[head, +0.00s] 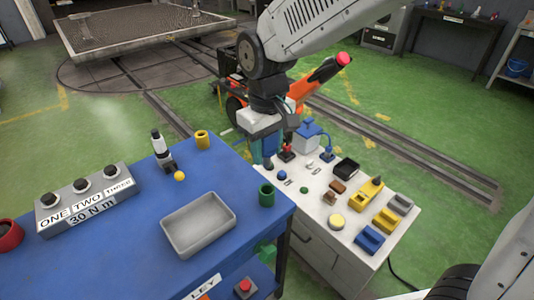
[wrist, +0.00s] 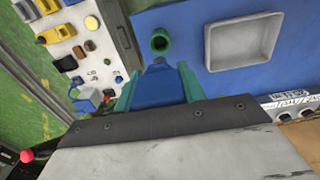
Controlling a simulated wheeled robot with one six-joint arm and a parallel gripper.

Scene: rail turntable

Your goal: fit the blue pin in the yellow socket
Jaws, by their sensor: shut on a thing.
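My gripper (head: 266,152) is shut on the blue pin (wrist: 160,86), which shows between its green fingers in the wrist view. In the head view the gripper hangs near the far right corner of the blue table, and the pin is mostly hidden. The yellow socket (head: 202,139) is a short open cylinder standing upright at the table's far edge, left of my gripper and apart from it. No yellow socket shows on the blue table in the wrist view.
A green socket (head: 266,195) stands near the table's right edge. A grey tray (head: 198,224), a yellow ball (head: 179,176), a black-and-white device (head: 162,150) and a labelled knob box (head: 85,200) are on the table. A white cabinet (head: 320,215) with several small objects is at right.

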